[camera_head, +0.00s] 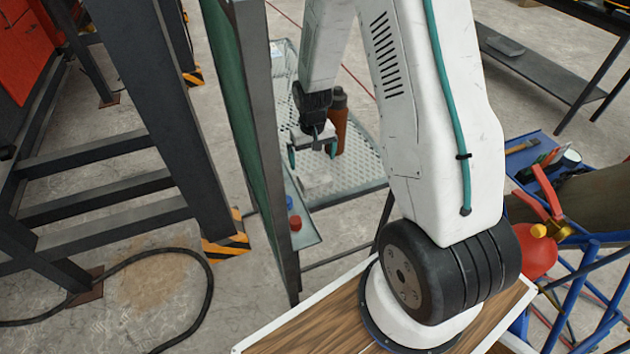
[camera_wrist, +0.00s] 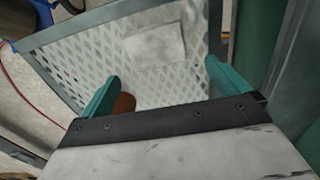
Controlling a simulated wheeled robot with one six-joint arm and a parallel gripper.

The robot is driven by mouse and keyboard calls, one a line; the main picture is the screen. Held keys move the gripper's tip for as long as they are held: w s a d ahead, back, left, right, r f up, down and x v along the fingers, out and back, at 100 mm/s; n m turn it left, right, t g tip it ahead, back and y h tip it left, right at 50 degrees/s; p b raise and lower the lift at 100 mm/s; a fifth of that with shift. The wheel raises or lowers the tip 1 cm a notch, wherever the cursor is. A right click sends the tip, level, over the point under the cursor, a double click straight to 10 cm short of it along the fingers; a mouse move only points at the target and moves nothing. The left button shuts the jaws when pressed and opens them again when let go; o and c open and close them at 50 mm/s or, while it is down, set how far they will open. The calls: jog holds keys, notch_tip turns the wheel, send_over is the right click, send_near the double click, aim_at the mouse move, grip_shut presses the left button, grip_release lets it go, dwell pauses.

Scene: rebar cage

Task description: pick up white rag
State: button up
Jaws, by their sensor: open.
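The white rag (camera_head: 318,182) lies flat on a perforated metal shelf (camera_head: 360,172), below my gripper in the head view. In the wrist view the rag (camera_wrist: 155,46) is a pale rectangle on the perforated surface, just beyond the fingertips and roughly centred between them. My gripper (camera_head: 312,153) is open and empty, with its teal fingers pointing down at the shelf. Both fingers of my gripper (camera_wrist: 162,72) show wide apart in the wrist view. The gap between fingertips and rag is hard to judge.
A brown bottle (camera_head: 338,118) stands on the shelf close to my gripper; a brown part of it (camera_wrist: 123,105) shows beside the left finger in the wrist view. A green panel with a dark post (camera_head: 262,120) rises left of the shelf. Red and blue round items (camera_head: 295,222) sit near the post.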

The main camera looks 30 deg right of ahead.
aim_at(313, 175)
jog(key=f, duration=0.7)
jog(key=shift+w+d+f, duration=0.25)
jog(key=shift+w+f, duration=0.05)
jog(key=shift+f, duration=0.1)
jog(key=c, duration=0.8)
